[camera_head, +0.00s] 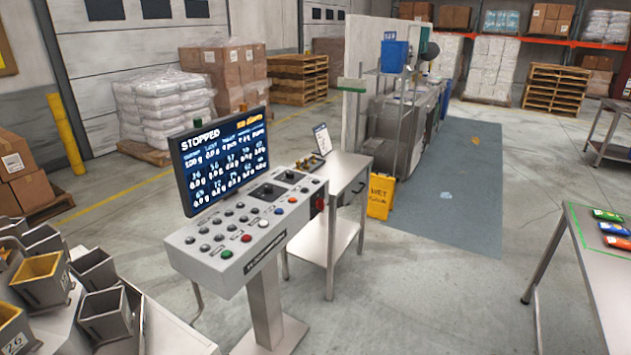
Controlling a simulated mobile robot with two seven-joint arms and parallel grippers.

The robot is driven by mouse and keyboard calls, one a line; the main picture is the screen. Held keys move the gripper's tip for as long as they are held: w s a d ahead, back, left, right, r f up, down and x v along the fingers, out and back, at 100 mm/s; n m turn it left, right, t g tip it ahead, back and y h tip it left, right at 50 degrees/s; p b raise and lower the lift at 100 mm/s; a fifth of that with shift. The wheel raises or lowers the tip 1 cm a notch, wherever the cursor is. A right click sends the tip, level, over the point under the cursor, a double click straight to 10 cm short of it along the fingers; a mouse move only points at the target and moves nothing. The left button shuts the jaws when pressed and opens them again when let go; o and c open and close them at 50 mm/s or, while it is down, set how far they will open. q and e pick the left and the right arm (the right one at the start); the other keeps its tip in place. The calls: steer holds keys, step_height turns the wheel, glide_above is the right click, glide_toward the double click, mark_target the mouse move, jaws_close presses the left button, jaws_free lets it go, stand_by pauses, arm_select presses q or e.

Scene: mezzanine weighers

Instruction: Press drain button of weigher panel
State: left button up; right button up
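The weigher panel (213,262) is a grey slanted console on a single post, left of the middle. Its face holds several dark round buttons in rows, plus a green button (226,254), a red button (246,238), a blue button (279,211) and an orange button (292,200). The button labels are too small to read, so I cannot tell which is drain. A screen (220,158) behind the buttons reads "STOPPED" above rows of numbers. Neither of my grippers is in view.
A steel side table (333,190) with a small tilted display stands right behind the panel. Weigher buckets (40,280) fill the lower left. A yellow wet-floor sign (381,195) stands beyond. Another table (600,260) is at right. The floor (430,300) between is clear.

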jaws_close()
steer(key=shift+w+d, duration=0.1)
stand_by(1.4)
